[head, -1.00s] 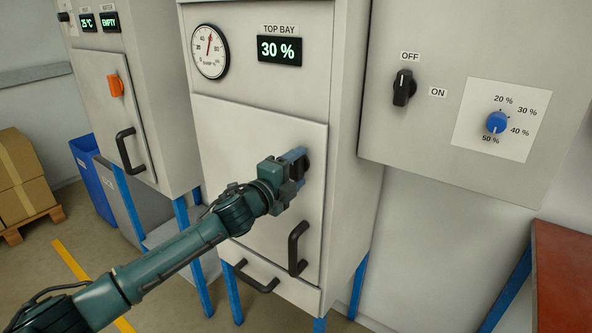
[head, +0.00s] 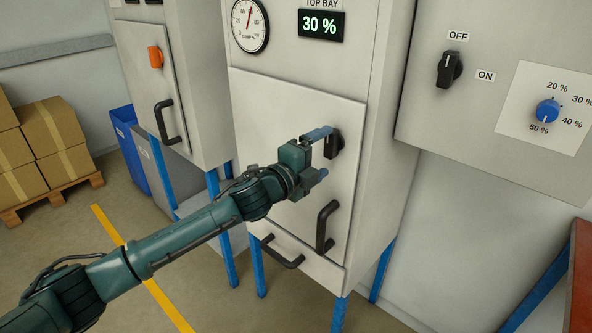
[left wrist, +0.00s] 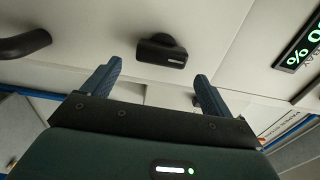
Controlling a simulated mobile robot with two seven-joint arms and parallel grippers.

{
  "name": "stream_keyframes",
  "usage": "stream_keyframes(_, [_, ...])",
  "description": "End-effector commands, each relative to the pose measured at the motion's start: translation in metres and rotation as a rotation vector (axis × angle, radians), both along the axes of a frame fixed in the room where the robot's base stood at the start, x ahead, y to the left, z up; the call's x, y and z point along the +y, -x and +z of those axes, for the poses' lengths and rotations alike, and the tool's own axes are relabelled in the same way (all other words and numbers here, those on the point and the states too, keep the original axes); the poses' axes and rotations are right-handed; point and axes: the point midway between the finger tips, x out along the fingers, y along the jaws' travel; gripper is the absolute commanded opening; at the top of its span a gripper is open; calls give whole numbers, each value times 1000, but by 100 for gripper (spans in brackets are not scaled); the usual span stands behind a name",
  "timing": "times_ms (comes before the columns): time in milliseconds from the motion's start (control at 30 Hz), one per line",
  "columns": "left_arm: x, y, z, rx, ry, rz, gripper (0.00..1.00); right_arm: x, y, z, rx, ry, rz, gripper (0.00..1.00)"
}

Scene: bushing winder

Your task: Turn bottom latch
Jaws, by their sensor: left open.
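The black latch (head: 335,143) is a small knob on the light grey door (head: 270,120) of the middle cabinet, below the 30 % display. In the left wrist view the latch (left wrist: 162,50) lies ahead of the fingertips, in the gap between them, its bar running across the picture with a small white mark. My left gripper (head: 323,152) is open, its blue fingers spread and empty. In the head view the upper finger overlaps the latch's left edge; whether they touch I cannot tell. My right gripper is in neither view.
A black door handle (head: 326,226) sits below the latch, and a drawer handle (head: 282,252) lower left. An orange latch (head: 155,57) is on the left cabinet. A wall panel at right has a black switch (head: 448,70) and a blue dial (head: 547,111).

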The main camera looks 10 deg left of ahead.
Motion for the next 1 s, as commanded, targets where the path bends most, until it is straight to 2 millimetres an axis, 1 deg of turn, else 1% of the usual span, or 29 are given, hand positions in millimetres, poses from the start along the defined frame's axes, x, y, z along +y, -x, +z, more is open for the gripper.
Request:
stream_keyframes(33, [8, 10, -2, 0, -1, 0, 85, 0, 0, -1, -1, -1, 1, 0])
stream_keyframes(200, [29, 39, -2, 1, -2, 0, 85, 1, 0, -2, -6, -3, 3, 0])
stream_keyframes(400, [48, 65, -2, 2, -1, 1, 85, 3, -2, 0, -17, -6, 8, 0])
stream_keyframes(600, [55, 75, 0, 0, 0, 0, 85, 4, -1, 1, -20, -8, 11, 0])
stream_keyframes(900, [55, 76, 0, 1, 1, 0, 85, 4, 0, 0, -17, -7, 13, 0])
stream_keyframes(1000, [53, 80, -7, 27, 26, -1, 85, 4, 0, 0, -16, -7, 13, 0])
